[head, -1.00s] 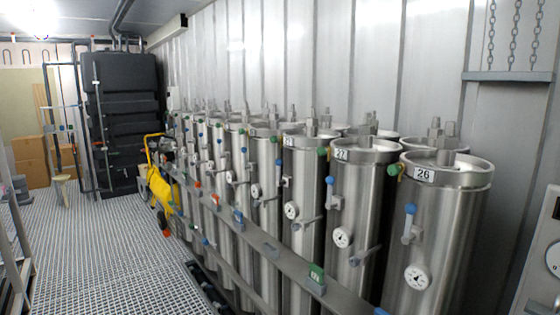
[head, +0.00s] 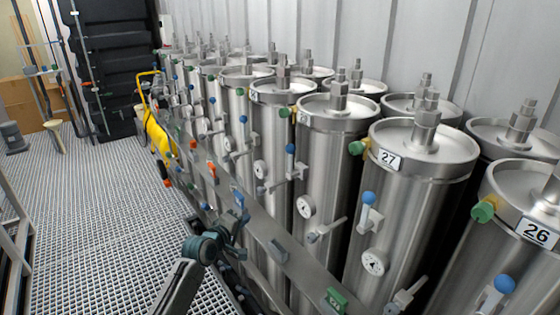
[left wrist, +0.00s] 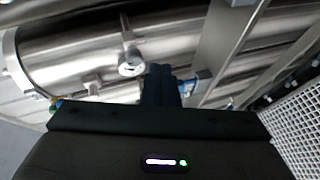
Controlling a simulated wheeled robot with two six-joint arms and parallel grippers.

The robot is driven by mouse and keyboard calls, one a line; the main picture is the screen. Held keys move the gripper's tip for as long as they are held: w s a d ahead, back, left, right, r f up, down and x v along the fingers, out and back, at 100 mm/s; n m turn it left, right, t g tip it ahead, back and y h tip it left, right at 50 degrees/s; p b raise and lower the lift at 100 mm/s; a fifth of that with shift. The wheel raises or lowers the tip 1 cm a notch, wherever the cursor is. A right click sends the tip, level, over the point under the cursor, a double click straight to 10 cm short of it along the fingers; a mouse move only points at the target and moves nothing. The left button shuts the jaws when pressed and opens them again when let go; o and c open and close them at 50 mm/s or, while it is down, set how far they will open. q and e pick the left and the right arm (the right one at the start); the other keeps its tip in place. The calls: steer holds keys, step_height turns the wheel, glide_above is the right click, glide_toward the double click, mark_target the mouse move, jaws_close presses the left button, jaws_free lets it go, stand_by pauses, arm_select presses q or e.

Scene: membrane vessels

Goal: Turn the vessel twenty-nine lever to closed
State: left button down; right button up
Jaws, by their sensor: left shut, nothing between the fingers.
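No label reading 29 is legible. Beyond the vessel labelled 27 (head: 388,160) stand a steel vessel with an unreadable tag (head: 303,117) and another farther one with a small tag (head: 252,95). Each has a round gauge, a blue-knobbed valve and a grey lever; one such lever (head: 326,230) sticks out below a gauge. My left gripper (head: 236,228) is shut and empty, in front of the rail before the farther vessels, touching no lever that I can see. In the left wrist view the dark gripper (left wrist: 161,84) points at a steel vessel (left wrist: 85,55) with a gauge (left wrist: 130,63).
A grey rail (head: 275,250) with coloured tags runs along the vessel fronts. The vessel labelled 26 (head: 538,234) is nearest at right. A yellow object (head: 157,137) stands farther down the row. The grating floor (head: 100,220) at left is mostly clear.

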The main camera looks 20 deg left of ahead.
mark_target(290, 162)
arm_select(q)
steer(key=d+r+n+t+h+p, duration=0.1)
steer(key=d+r+t+h, duration=0.15)
steer(key=r, duration=1.65)
steer(key=d+p+x, duration=0.1)
steer(key=p+x, duration=0.3)
steer(key=x, duration=0.6)
steer(key=shift+h, duration=0.25)
steer(key=s+d+p, duration=0.2)
steer(key=s+d, duration=0.1)
steer(key=shift+s+d+r, duration=0.15)
steer(key=shift+d+r, duration=0.05)
